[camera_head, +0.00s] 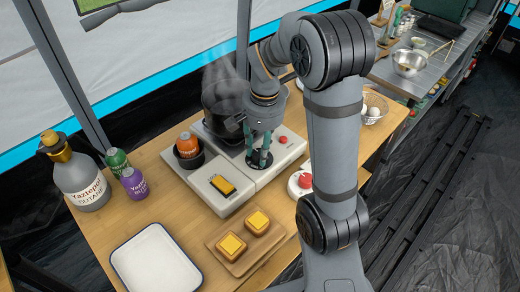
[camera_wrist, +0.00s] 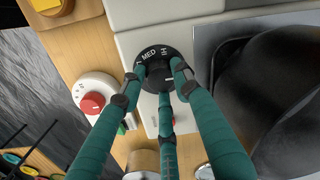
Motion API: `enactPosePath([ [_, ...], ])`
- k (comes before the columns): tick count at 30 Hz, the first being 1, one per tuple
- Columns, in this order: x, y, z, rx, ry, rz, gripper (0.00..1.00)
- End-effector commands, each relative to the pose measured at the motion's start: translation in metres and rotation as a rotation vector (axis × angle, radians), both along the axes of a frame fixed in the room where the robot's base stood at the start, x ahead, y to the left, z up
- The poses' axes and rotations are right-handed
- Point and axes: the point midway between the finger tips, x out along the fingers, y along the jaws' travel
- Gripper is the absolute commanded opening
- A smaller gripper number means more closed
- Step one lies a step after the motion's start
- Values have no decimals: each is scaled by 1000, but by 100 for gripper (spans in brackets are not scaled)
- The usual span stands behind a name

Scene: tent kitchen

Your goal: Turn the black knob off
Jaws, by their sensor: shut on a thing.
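The black knob (camera_head: 257,166) sits on the front of the light grey stove (camera_head: 233,199). In the wrist view the black knob (camera_wrist: 166,53) shows white lettering, with MED and part of HI readable; the rest of its dial is partly hidden by my fingers. My gripper (camera_head: 260,157) points down with its teal fingers closed around the knob. In the wrist view my gripper (camera_wrist: 160,77) has its three fingertips against the knob's sides. A dark steaming pot (camera_head: 222,104) stands on the stove behind my gripper.
A red knob on a white round base (camera_head: 301,184) is close to the right. A board with toast (camera_head: 233,260) and a white tray (camera_head: 154,262) lie in front.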

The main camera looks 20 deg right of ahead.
Motion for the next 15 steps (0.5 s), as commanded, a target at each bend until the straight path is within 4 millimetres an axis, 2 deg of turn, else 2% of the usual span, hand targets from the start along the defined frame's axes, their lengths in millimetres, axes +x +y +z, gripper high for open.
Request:
enactPosePath([
  [1,-5,1,-3,3,17,-6,5],
  [5,-5,2,-2,3,18,-6,5],
  [6,-5,2,-2,4,17,-6,33],
  [15,-3,1,-1,3,9,-2,50],
])
